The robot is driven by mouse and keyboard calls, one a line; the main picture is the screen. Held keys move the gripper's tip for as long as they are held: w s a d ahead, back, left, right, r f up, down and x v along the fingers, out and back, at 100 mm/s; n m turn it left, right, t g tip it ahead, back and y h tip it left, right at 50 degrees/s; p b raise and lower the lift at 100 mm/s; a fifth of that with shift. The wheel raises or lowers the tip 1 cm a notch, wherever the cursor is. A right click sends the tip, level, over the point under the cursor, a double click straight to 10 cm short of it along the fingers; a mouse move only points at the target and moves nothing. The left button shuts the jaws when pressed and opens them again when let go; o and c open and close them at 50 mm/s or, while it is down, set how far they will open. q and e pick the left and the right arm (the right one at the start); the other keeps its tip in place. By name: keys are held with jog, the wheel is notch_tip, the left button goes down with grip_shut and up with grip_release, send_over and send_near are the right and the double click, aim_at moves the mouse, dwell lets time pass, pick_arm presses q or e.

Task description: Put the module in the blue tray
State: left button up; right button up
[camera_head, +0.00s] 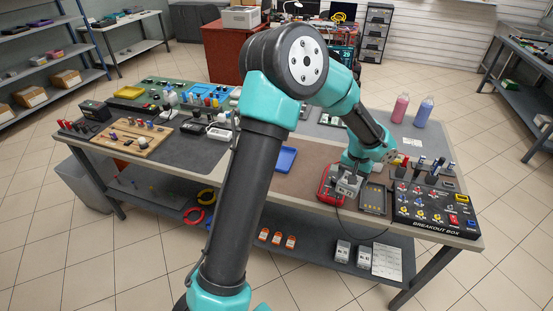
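A blue tray (286,160) lies on the brown mat in the middle of the table, just right of my arm link, which hides part of it. A grey, box-like piece (348,186), which may be the module, is at the red unit (325,184) to the right. My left gripper (352,172) points down right at the grey piece. The fingers are too small and covered to tell whether they are open or shut on it. My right gripper is not in view.
A black breakout box (436,210) with several knobs and plugs stands at the right end. A flat dark tray (374,199) lies between it and the red unit. Two bottles (423,111) stand behind. A wooden board (133,137) and several tools fill the left side.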

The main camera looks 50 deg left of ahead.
pick_arm(q)
jog(key=s+a+f+n, duration=0.1)
jog(key=s+a+n, duration=0.3)
jog(key=a+n, duration=0.3)
jog(key=s+a+f+n, duration=0.2)
jog(key=s+a+n, duration=0.2)
jog(key=a+n, duration=0.3)
jog(key=s+a+f+n, duration=0.1)
jog(key=s+a+n, duration=0.3)
jog(key=a+n, duration=0.3)
jog(key=shift+a+f, duration=0.25)
jog(key=shift+a, duration=0.95)
jog(key=w+a, duration=0.3)
jog(key=w+a+f, duration=0.1)
jog(key=w+a, duration=0.6)
jog(key=a, duration=0.1)
jog(key=shift+w+a+f, duration=0.15)
jog(key=shift+a+f, duration=0.05)
jog(key=shift+w+a, duration=0.15)
jog(key=shift+a+f, duration=0.1)
jog(key=shift+f, duration=1.65)
jog(key=shift+f, duration=0.2)
